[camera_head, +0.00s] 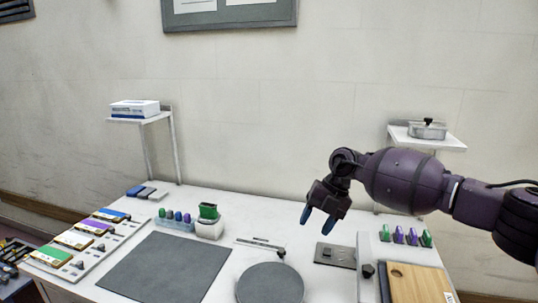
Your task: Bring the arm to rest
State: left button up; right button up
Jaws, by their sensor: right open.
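My right arm (415,187) comes in from the right and reaches over the right part of the white table. My right gripper (318,222) hangs from it with its blue-tipped fingers pointing down. The fingers are apart, with nothing between them. The gripper is above the table, between the round grey disc and the dark plate. My left gripper is not in view.
A dark mat (165,268) and a round grey disc (270,284) lie at the front. A dark plate (336,255), a wooden board (418,284) and several coloured clips stand right. A rack (174,224) stands left. Raised shelves (140,118) flank the back.

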jog(key=s+a+f+m+t+y, duration=0.2)
jog(key=s+a+m+t+y, duration=0.55)
jog(key=s+a+y, duration=0.5)
jog(key=s+d+f+m+t+h, duration=0.3)
jog(key=d+f+m+t+h, duration=0.1)
jog(key=d+m+h, duration=0.6)
jog(key=s+d+f+m+t+h, duration=0.3)
jog(key=d+f+m+t+h, duration=0.25)
jog(key=m, duration=0.65)
jog(key=s+d+f+m+g+h, duration=0.15)
jog(key=s+d+f+g, duration=0.4)
jog(key=s, duration=0.65)
jog(key=s+d+f+m+g+h, duration=0.1)
jog(key=s+d+f+m+g, duration=0.15)
jog(key=s+d+g, duration=0.8)
pick_arm(q)
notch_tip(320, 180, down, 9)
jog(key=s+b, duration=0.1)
jog(key=b, duration=0.8)
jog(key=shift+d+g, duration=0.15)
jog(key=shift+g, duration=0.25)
pick_arm(e)
jog(key=w+a+f+t, duration=0.1)
jog(key=w+f+t, duration=0.1)
jog(key=f+t, duration=0.3)
jog(key=w+a+f+t, duration=0.2)
jog(key=f+t, duration=0.4)
jog(key=f, duration=0.7)
jog(key=shift+w+a+f+y, duration=0.2)
jog(key=shift+w+f+y, duration=0.15)
